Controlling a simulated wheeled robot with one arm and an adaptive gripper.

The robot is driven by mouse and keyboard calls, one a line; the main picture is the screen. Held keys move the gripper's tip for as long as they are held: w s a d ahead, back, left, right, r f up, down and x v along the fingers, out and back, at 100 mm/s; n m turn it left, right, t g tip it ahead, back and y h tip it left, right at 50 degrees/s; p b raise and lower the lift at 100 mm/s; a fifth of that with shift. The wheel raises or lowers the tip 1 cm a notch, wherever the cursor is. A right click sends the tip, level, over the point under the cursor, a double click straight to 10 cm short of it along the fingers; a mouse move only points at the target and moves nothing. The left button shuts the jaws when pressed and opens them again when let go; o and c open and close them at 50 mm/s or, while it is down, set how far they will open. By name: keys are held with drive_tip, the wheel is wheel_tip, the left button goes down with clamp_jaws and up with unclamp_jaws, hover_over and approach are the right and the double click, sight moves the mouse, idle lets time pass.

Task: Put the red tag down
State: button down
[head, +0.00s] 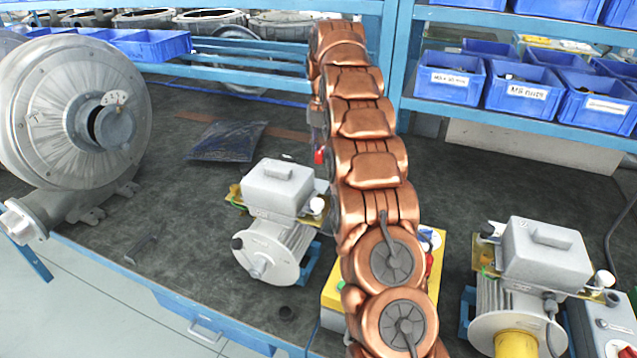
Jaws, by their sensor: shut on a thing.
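The red tag (320,157) shows as a small red patch just left of my copper arm, above the motor with the grey box on top. My gripper (319,140) is mostly hidden behind the arm; a grey part of it shows directly above the red patch. It is shut on the red tag and appears to hold it above the dark bench top (190,240). The tag's far side and the fingertips cannot be made out clearly.
A motor (272,250) stands below the tag; another motor (510,300) stands at right. A large blower (70,110) fills the left. A dark plastic bag (227,141) lies behind. A yellow box (333,302) sits partly behind my arm.

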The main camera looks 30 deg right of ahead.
sight(321, 188)
wheel_tip(321, 188, down, 2)
drive_tip(key=shift+f+b, duration=0.1)
drive_tip(key=shift+b, duration=0.65)
drive_tip(key=shift+f+p, duration=0.1)
drive_tip(key=shift+p, duration=0.35)
drive_tip(key=shift+f+p, duration=0.9)
drive_tip(key=shift+f, duration=2.45)
drive_tip(key=shift+f, duration=0.15)
drive_tip(key=c, duration=1.1)
unclamp_jaws()
drive_tip(key=shift+o, duration=0.2)
